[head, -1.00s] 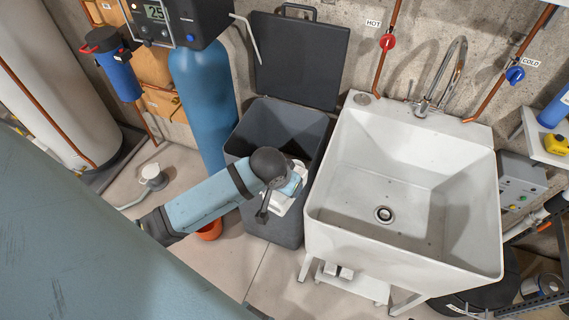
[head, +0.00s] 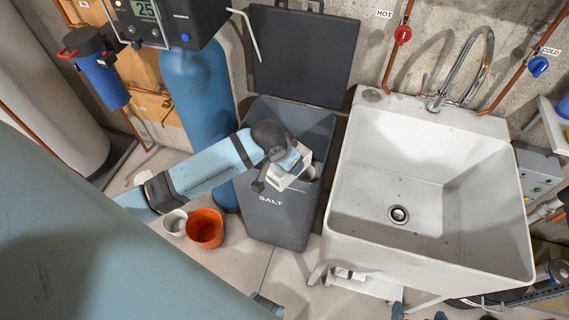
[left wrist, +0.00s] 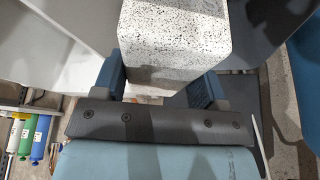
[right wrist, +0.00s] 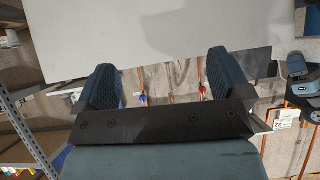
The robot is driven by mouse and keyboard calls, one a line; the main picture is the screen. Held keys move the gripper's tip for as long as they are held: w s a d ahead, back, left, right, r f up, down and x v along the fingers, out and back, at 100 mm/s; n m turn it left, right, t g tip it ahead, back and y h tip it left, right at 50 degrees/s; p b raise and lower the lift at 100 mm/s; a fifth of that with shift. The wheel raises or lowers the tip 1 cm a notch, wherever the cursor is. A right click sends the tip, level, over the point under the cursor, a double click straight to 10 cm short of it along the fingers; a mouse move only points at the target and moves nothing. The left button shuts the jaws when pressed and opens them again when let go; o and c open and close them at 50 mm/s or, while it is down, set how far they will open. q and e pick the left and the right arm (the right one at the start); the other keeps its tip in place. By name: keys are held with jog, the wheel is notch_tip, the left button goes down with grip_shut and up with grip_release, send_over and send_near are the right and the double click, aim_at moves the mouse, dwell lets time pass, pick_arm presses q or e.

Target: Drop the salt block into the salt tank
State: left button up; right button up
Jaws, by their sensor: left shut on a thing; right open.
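The salt block (head: 284,180) is white and speckled. My left gripper (head: 292,167) is shut on it at the front part of the salt tank's mouth. In the left wrist view, the block (left wrist: 175,45) sits between both fingers. The wrist hides part of it in the head view, and I cannot tell how high it is above the rim. The salt tank (head: 270,222) is a grey bin marked SALT, with its lid (head: 300,57) standing open against the wall. My right gripper (head: 418,314) is open and empty; only its fingertips show, at the bottom edge, before the sink.
A white sink (head: 350,215) with a tap stands close right of the tank. A blue cylinder (head: 197,95) with a control head stands to its left. An orange bucket (head: 205,230) and a pale cup (head: 174,222) are on the floor at front left.

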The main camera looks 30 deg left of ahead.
pick_arm(q)
jog(key=w+a+f+m+h+b, duration=0.1)
jog(key=w+a+f+m+b, duration=0.1)
jog(key=w+a+b, duration=0.3)
jog(key=w+a+f+m+b, duration=0.1)
jog(key=w+a+f, duration=0.15)
jog(key=w, duration=0.35)
jog(key=w+a+r+m+b, duration=0.25)
jog(key=w+a+b, duration=0.35)
jog(key=w+a, duration=0.5)
jog(key=shift+n+g+h, duration=0.3)
jog(key=shift+n, duration=0.15)
jog(key=f+b, duration=0.2)
jog(key=s+f+b, duration=0.1)
jog(key=b, duration=0.1)
jog(key=f+b, duration=0.2)
jog(key=shift+s+a+f+b, duration=0.2)
jog(key=shift+a+f+b, duration=0.05)
jog(key=shift+f+b, duration=0.15)
pick_arm(e)
notch_tip(320, 180, down, 14)
jog(key=w+a, duration=0.1)
jog(key=shift+a+y, duration=0.3)
pick_arm(q)
jog(key=shift+r, duration=0.1)
pick_arm(e)
jog(key=shift+w, duration=0.1)
